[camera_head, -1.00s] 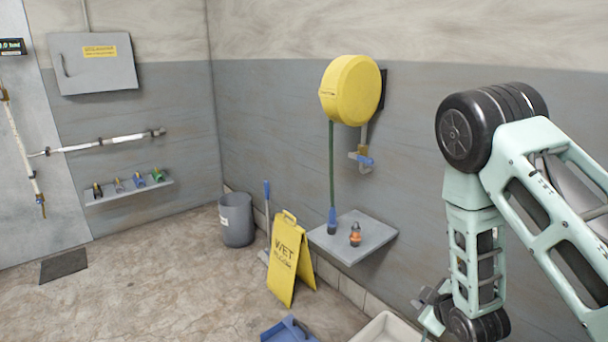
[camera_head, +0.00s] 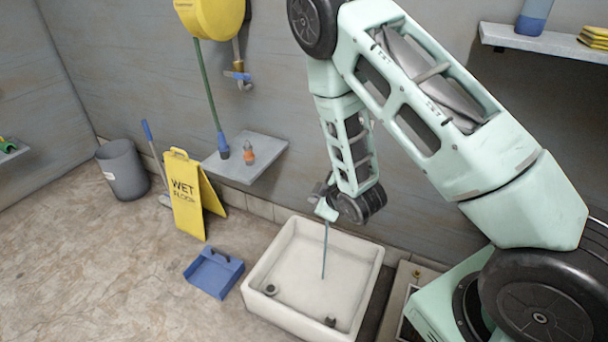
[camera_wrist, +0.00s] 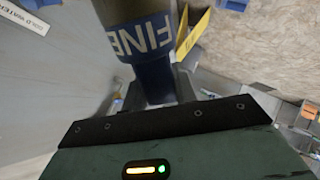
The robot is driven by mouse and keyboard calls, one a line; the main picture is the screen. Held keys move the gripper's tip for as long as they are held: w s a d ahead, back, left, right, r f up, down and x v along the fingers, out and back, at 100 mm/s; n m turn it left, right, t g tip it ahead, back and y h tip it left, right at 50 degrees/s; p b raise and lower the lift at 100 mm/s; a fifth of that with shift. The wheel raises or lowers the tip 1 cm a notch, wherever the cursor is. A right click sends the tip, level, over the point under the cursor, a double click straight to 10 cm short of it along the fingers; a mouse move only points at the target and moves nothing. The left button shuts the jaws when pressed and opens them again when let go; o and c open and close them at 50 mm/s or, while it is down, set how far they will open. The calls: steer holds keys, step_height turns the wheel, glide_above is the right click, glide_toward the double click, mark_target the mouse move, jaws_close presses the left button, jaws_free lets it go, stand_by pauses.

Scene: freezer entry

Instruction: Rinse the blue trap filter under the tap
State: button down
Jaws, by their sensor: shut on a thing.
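My gripper (camera_head: 326,211) is above the back part of a white sink basin (camera_head: 258,283). In the head view the filter is not clear. A thin blue-green line (camera_head: 324,250) runs from below the gripper into the basin; I cannot tell whether it is water or a rod. A brass tap with a blue handle (camera_head: 240,77) is on the wall.
A yellow hose reel (camera_head: 212,15) hangs above a grey shelf (camera_head: 225,168) with an orange-topped item (camera_head: 249,152). A yellow wet-floor sign (camera_head: 185,195), a grey bin (camera_head: 122,170) and a blue dustpan (camera_head: 214,272) are left of the sink. Open floor lies at lower left.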

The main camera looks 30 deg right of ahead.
steer(key=f+v, duration=0.1)
steer(key=v, duration=0.3)
steer(key=w+a+f+n+t+y+b, duration=0.15)
steer(key=a+f+b, duration=0.25)
steer(key=f+b, duration=1.05)
steer(key=w+a+f+n+t+b, duration=0.1)
steer(key=w+a+f+t+b, duration=0.2)
steer(key=f+b, duration=1.2)
steer(key=w+a+f+n+t+y+b, duration=0.15)
steer(key=a+f+b, duration=0.45)
steer(key=f+b, duration=0.85)
steer(key=w+d+f+b, duration=0.2)
steer(key=w+d+b, duration=0.2)
steer(key=d, duration=0.4)
steer(key=w+d+f+b, duration=0.2)
steer(key=w+d+b, duration=0.2)
steer(key=w+d, duration=0.3)
steer(key=shift+w+d+f+m+t+h, duration=0.3)
steer(key=shift+d+f+t+h, duration=0.1)
steer(key=shift+d, duration=0.7)
steer(key=shift+r, duration=0.1)
